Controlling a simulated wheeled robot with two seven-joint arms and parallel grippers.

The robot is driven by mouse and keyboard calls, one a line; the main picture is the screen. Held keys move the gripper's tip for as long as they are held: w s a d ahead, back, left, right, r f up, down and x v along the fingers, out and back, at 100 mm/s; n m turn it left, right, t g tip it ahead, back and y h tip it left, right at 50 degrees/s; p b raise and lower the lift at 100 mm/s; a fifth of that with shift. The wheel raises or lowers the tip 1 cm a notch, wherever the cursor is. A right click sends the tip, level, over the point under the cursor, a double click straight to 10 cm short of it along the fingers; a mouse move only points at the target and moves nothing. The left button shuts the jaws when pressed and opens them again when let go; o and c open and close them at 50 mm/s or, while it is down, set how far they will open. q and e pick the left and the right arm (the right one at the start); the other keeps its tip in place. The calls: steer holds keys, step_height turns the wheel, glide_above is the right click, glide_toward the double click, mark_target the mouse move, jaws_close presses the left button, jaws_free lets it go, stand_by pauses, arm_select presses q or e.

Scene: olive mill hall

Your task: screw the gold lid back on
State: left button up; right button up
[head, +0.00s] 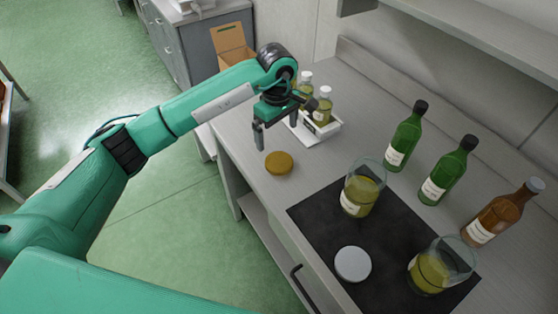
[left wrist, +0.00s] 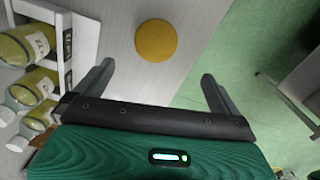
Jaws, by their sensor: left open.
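The gold lid (head: 279,163) lies flat on the grey counter near its front edge. It also shows in the left wrist view (left wrist: 156,40), beyond and between the fingers. My left gripper (head: 277,136) is open and empty, above the counter just behind the lid and apart from it. Two open glass jars with yellow-green contents stand on the dark mat: one jar (head: 361,190) at the mat's back, the other (head: 440,268) at the right. A silver-grey lid (head: 352,264) lies on the mat between them, toward the front. My right gripper is not in view.
A white rack (head: 324,132) with small capped bottles stands close behind my left gripper. Two green bottles (head: 404,138) (head: 449,170) and a brown bottle (head: 500,212) stand behind the dark mat (head: 318,218). A shelf (head: 480,40) overhangs the back. Counter between rack and mat is clear.

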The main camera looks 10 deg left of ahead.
arm_select(q)
steer(key=p, duration=0.2)
glide_above(279, 161)
steer(key=f, duration=0.6)
steer(key=shift+s+a, duration=0.15)
steer(key=shift+s, duration=0.2)
steer(key=shift+f, duration=0.4)
steer(key=shift+f, duration=0.2)
steer(key=f, duration=0.1)
steer(key=f+p, duration=0.2)
steer(key=f, duration=0.1)
steer(key=shift+w+d, duration=0.2)
steer(key=shift+w, duration=0.1)
steer(key=shift+f, duration=0.35)
steer(key=shift+a, duration=0.1)
steer(key=shift+c, duration=0.2)
